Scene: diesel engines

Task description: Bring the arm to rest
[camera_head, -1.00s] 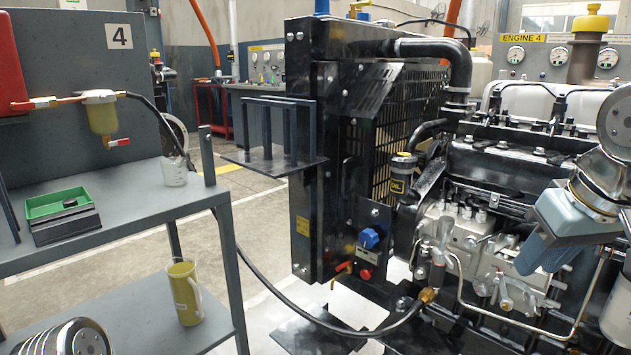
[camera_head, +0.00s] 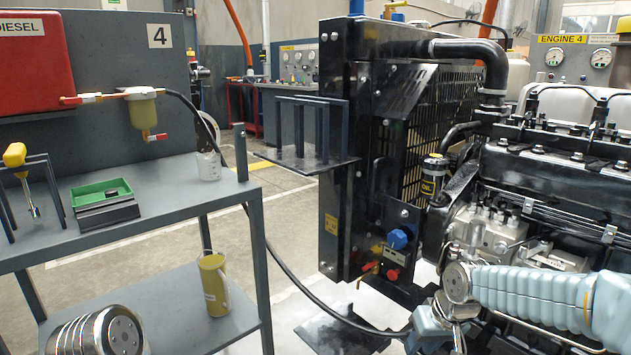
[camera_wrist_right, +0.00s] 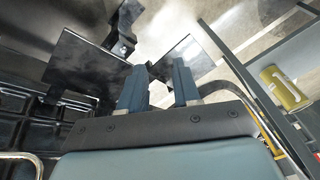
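My right arm (camera_head: 535,296) reaches in from the right, in front of the lower engine (camera_head: 540,190). My right gripper (camera_head: 428,335) points down near the bottom edge of the head view and is partly cut off. In the right wrist view its two blue-grey fingers (camera_wrist_right: 158,88) stand apart with an empty gap between them. Dark plates and pale floor show beyond the fingertips. My left gripper is out of view.
A grey two-level bench (camera_head: 160,205) at left holds a green tray (camera_head: 100,193), a yellow-handled tool (camera_head: 20,165) and a beaker (camera_head: 209,165). A yellow jug (camera_head: 213,284) stands on its lower shelf. A black hose (camera_head: 290,270) runs near my right gripper. Floor shows between bench and engine.

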